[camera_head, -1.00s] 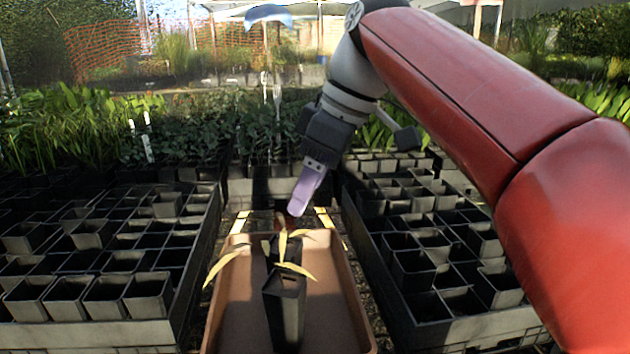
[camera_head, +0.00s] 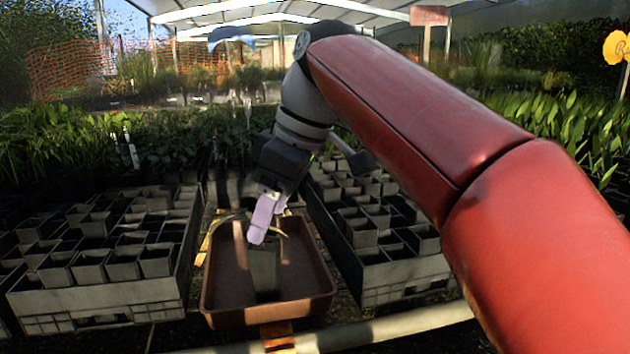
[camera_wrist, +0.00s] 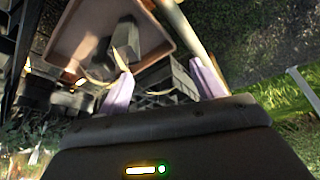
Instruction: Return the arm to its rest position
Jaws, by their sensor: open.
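My gripper (camera_head: 268,218) has pale purple fingers and is in front of and above the brown tray in the head view. In the wrist view its two fingers (camera_wrist: 165,85) stand wide apart with nothing held between them. The brown tray (camera_head: 222,314) holds dark square pots (camera_head: 264,275) with thin yellowish leaves; my fingers partly hide them. The wrist view also shows the tray (camera_wrist: 75,40) and a dark pot (camera_wrist: 140,38) in it. My red arm reaches in from the right.
Black crates of empty square pots stand left (camera_head: 100,300) and right (camera_head: 405,275) of the tray. Rows of green plants (camera_head: 65,145) lie behind. A pale rail (camera_head: 400,326) crosses in front of the tray. An orange mesh fence (camera_head: 75,70) is in the background.

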